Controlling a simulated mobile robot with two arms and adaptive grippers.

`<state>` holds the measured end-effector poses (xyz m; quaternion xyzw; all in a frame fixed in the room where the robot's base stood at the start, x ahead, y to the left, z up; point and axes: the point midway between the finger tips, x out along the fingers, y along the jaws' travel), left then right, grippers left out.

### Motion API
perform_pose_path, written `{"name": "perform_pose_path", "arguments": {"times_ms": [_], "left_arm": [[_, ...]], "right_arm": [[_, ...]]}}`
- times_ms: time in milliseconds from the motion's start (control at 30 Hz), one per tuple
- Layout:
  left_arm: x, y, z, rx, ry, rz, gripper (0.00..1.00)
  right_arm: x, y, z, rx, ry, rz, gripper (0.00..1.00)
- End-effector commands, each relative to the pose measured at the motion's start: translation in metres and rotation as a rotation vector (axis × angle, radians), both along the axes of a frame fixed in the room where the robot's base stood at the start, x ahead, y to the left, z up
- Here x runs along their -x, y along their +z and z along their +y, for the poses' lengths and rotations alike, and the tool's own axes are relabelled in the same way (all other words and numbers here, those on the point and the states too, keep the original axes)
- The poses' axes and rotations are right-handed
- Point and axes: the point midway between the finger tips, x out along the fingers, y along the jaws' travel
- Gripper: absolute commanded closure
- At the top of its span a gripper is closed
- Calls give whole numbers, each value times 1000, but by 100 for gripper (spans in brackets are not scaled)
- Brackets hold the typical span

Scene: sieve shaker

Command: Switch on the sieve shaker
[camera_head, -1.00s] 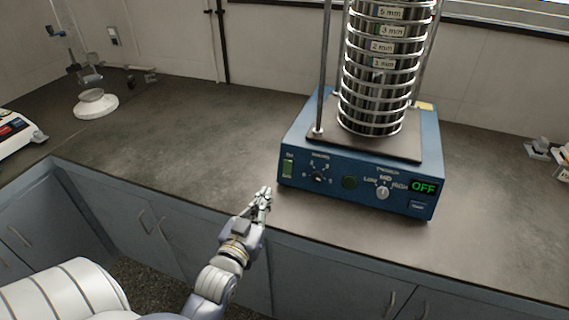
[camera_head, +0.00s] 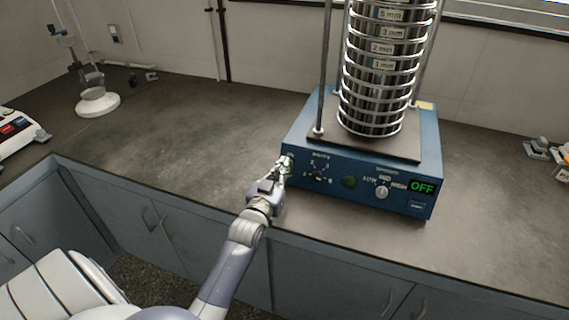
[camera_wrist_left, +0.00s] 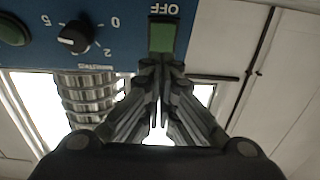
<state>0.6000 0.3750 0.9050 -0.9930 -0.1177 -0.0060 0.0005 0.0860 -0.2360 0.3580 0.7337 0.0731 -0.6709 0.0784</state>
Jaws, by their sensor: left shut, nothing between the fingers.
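The sieve shaker has a blue base (camera_head: 341,195) with a stack of metal sieves (camera_head: 376,80) on top. Its display (camera_head: 422,187) reads OFF in green. My left gripper (camera_head: 285,163) is shut and empty at the left end of the front panel, covering the switch there. In the left wrist view the green rocker switch (camera_wrist_left: 162,36) is just beyond the shut fingertips (camera_wrist_left: 160,64), with the word OFF beside it. The fingertips are at the switch's edge; I cannot tell whether they touch it. My right gripper is not in view.
A black timer knob (camera_wrist_left: 75,38) is beside the switch. A white-based stand (camera_head: 97,104) is at the back left. The worktop (camera_head: 190,130) left of the shaker is clear.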

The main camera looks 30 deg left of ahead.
Motion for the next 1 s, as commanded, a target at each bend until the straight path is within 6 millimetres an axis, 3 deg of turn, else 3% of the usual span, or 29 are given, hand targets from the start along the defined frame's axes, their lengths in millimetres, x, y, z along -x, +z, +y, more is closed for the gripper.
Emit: {"name": "perform_pose_path", "arguments": {"times_ms": [200,567,800,1000], "left_arm": [[-14,0,3,-1,-1,-1,100],[-15,0,4,-1,0,0,100],[-22,10,5,12,-1,50,100],[-21,1,5,12,-1,51,100]], "right_arm": [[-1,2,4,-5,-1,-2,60],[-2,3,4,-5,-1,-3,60],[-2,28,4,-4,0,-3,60],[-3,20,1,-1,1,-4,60]]}}
